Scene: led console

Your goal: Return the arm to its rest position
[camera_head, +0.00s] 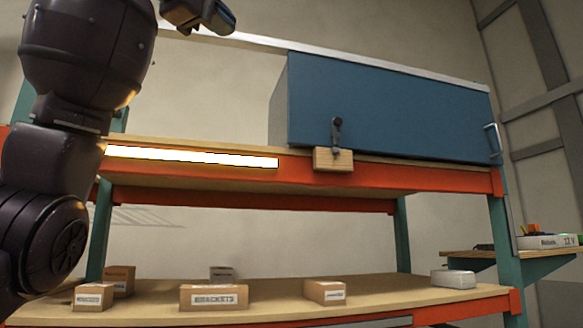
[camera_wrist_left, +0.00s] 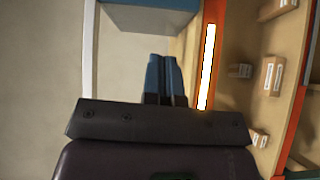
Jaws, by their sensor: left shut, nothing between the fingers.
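My left arm comes in from the left of the head view and rises past the top edge. My left gripper (camera_head: 222,20) is at the top of that view, high above the shelf and left of the blue cabinet. In the left wrist view its two blue fingers (camera_wrist_left: 165,60) are together, with nothing between them. A light strip (camera_head: 190,156) on the upper shelf's front edge is lit bright white, and also shows in the wrist view (camera_wrist_left: 207,65). A dark lever (camera_head: 336,135) stands upright on a wooden block (camera_head: 333,160) at that edge. My right gripper is not in view.
A blue cabinet (camera_head: 390,110) with a handle (camera_head: 494,140) stands on the upper shelf (camera_head: 230,176). Several cardboard boxes, one marked BRACKETS (camera_head: 213,298), sit on the lower shelf (camera_head: 390,290). A side shelf (camera_head: 470,256) is at the right. The gripper is clear of these.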

